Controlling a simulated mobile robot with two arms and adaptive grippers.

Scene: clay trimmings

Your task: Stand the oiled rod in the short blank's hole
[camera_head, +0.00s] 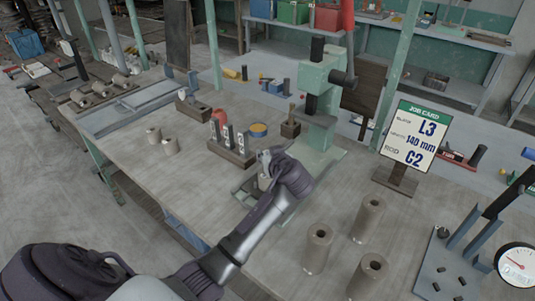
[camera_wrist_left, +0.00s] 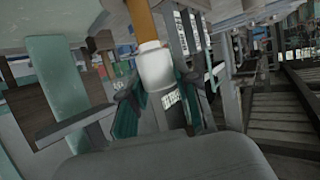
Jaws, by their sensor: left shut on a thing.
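My left gripper (camera_head: 266,162) is over the middle of the bench in the head view. In the left wrist view its fingers (camera_wrist_left: 160,105) are closed around a white cylindrical piece (camera_wrist_left: 156,68) with an orange-brown shaft above it. I cannot tell if this is the rod. Dark rods (camera_head: 228,137) with white labels stand in a wooden rack (camera_head: 232,154) just behind the gripper. Taller blanks with top holes (camera_head: 318,248) stand at front right. My right gripper is not in view.
A green press (camera_head: 318,95) stands behind the gripper. A job card (camera_head: 414,137) reads L3, 140 mm, C2. A blue-grey fixture (camera_head: 445,262) and a dial gauge (camera_head: 517,265) are at the right. The bench's front left is clear.

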